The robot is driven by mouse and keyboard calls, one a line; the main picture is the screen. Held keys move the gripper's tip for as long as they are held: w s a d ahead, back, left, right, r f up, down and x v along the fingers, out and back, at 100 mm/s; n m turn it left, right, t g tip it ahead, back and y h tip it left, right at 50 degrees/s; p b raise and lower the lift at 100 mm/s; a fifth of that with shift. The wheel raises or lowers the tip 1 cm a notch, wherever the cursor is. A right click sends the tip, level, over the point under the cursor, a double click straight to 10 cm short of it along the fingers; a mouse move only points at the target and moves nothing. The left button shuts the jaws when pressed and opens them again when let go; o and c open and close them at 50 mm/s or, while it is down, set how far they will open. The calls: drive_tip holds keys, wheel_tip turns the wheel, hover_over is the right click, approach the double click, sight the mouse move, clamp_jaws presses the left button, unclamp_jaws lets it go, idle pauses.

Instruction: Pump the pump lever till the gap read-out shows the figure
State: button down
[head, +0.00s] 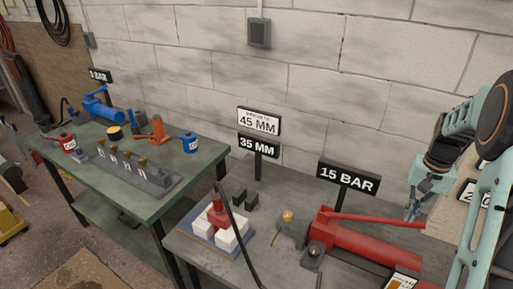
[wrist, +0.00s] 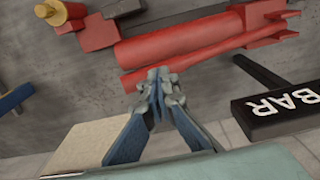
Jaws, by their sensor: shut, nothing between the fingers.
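The red pump (head: 365,245) lies on the right bench, with its long red pump lever (head: 375,219) running along above the body. The wrist view shows the lever (wrist: 205,57) beside the thicker pump body (wrist: 175,43). My gripper (head: 411,216) is shut and empty, close to the lever's right part. In the wrist view its fingertips (wrist: 158,72) are just beside the lever; I cannot tell whether they touch it. The black gap read-out (head: 258,146) shows 35 MM. The white card (head: 259,122) above it shows 45 MM under small, unclear print.
A black 15 BAR sign (head: 348,180) stands behind the pump; it also shows close to my gripper in the wrist view (wrist: 280,107). A red ram (head: 217,213) with white blocks stands left, near a black hose. A green bench (head: 150,200) holds other tools.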

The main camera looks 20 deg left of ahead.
drive_tip(key=shift+f, duration=0.1)
wheel_tip(320, 180, down, 8)
drive_tip(key=b, duration=0.5)
drive_tip(key=shift+f, duration=0.2)
wheel_tip(320, 180, up, 9)
drive_tip(key=p, duration=0.5)
drive_tip(key=shift+f, duration=0.3)
idle(0.4)
drive_tip(key=shift+d+r+p, duration=0.1)
drive_tip(key=shift+r+p, duration=0.1)
drive_tip(key=shift+p, duration=0.25)
drive_tip(key=shift+f, duration=0.1)
idle(1.2)
drive_tip(key=shift+f, duration=0.1)
idle(0.7)
